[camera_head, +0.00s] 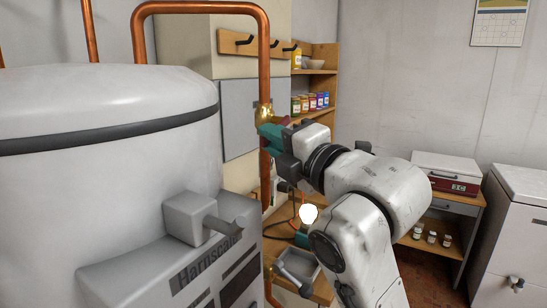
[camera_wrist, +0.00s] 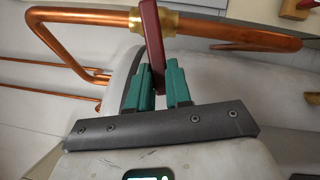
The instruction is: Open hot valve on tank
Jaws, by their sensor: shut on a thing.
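The white tank (camera_head: 110,100) with a dark band and "Harnscald" lettering fills the left of the head view. A copper pipe (camera_head: 264,60) rises above it, bends and runs down its right side. A brass valve (camera_head: 264,113) sits on this pipe; its brass body also shows in the wrist view (camera_wrist: 160,22). The red valve handle (camera_wrist: 150,30) lies crosswise to the pipe. My gripper (camera_wrist: 161,82) has its green fingers on both sides of the handle's free end and is shut on it. In the head view my gripper (camera_head: 270,133) partly hides the valve.
A box with a grey lever (camera_head: 205,218) juts from the tank's front. Behind my arm stand a wooden shelf with jars (camera_head: 310,102) and a hook rail (camera_head: 255,45). A red-fronted case (camera_head: 450,184) on a desk and a white cabinet (camera_head: 520,235) are at right.

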